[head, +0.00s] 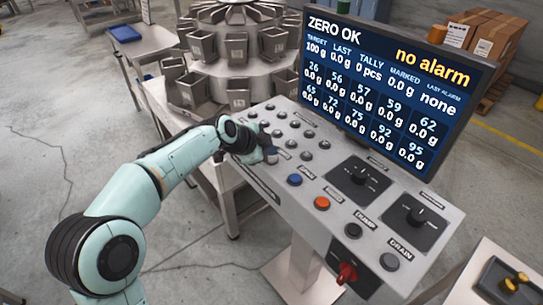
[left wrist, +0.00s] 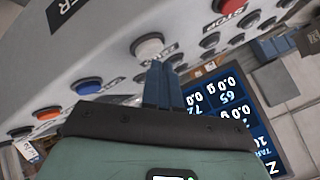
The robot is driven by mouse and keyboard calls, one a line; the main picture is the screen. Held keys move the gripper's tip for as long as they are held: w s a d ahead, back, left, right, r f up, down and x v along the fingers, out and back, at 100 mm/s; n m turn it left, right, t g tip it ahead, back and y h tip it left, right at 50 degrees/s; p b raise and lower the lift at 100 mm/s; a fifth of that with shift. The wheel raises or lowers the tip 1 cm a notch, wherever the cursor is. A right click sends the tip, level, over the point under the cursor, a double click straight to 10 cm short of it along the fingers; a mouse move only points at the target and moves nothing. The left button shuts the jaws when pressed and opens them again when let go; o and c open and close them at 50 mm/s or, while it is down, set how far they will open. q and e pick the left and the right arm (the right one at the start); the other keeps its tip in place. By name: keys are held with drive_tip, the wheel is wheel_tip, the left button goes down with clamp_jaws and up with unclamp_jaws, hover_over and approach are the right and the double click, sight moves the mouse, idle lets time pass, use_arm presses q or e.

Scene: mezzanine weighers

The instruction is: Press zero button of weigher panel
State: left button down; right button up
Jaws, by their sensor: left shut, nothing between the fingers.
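The weigher panel (head: 330,170) is a sloped grey console with rows of grey buttons, a blue button (head: 295,180) and an orange button (head: 322,203). My left gripper (head: 271,156) is shut and empty over the panel's left part, hiding what is under it. In the left wrist view the blue fingertips (left wrist: 158,68) are together, beside a white button (left wrist: 148,46). Its label is partly hidden and unreadable. I cannot tell whether the tips touch the button. The screen (head: 385,85) reads "ZERO OK" and "no alarm". My right gripper is not in view.
A red STOP button (left wrist: 229,5) shows in the left wrist view. A red switch (head: 346,273) is on the panel's front. The multihead weigher (head: 235,50) stands behind at the left. Black dials (head: 358,180) sit at the panel's right. Cardboard boxes (head: 490,35) stand at the back right.

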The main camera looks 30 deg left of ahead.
sight(270, 160)
use_arm(q)
drive_tip(key=shift+r, duration=0.3)
drive_tip(key=shift+r+p, duration=1.7)
drive_tip(key=shift+r, duration=0.9)
drive_tip(key=shift+f, duration=0.1)
